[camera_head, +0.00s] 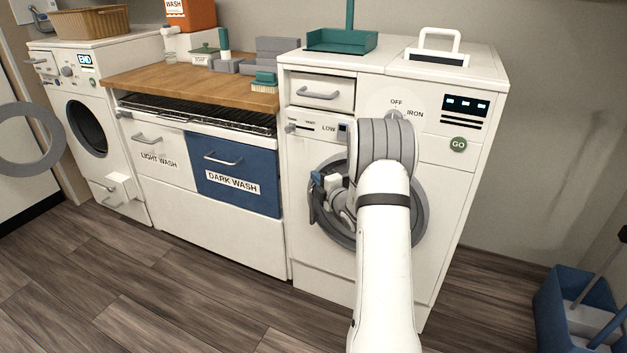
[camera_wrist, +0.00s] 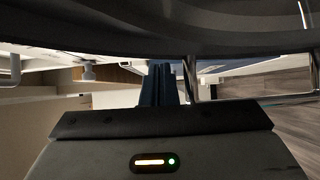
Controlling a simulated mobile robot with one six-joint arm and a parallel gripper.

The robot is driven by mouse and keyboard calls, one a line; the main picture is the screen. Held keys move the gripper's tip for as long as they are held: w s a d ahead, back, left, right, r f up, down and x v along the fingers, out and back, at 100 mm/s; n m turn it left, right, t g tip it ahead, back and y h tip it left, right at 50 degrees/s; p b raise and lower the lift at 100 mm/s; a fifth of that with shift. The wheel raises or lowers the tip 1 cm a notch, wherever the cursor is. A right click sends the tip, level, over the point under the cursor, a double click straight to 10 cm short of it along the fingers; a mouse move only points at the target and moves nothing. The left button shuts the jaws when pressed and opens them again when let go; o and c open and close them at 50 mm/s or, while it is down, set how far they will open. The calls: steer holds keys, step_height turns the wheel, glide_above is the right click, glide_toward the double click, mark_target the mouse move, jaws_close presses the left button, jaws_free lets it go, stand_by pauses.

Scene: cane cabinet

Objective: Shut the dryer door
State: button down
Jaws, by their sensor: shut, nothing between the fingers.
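The dryer (camera_head: 460,190) is the white machine at right, with a dial and a green GO button. Its round grey-rimmed door (camera_head: 424,225) lies close against the front; my arm covers much of it, and I cannot tell whether it is fully shut. Contact is unclear.
The washer (camera_head: 125,75) at far left has its round door (camera_head: 30,140) swung open. The Light Wash drawer (camera_head: 158,150) and Dark Wash drawer (camera_head: 238,180) stand between the machines. A blue bin (camera_head: 562,310) is at lower right. The floor before the drawers is clear.

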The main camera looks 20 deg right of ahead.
steer(key=shift+d+r, duration=0.1)
steer(key=shift+d, duration=0.25)
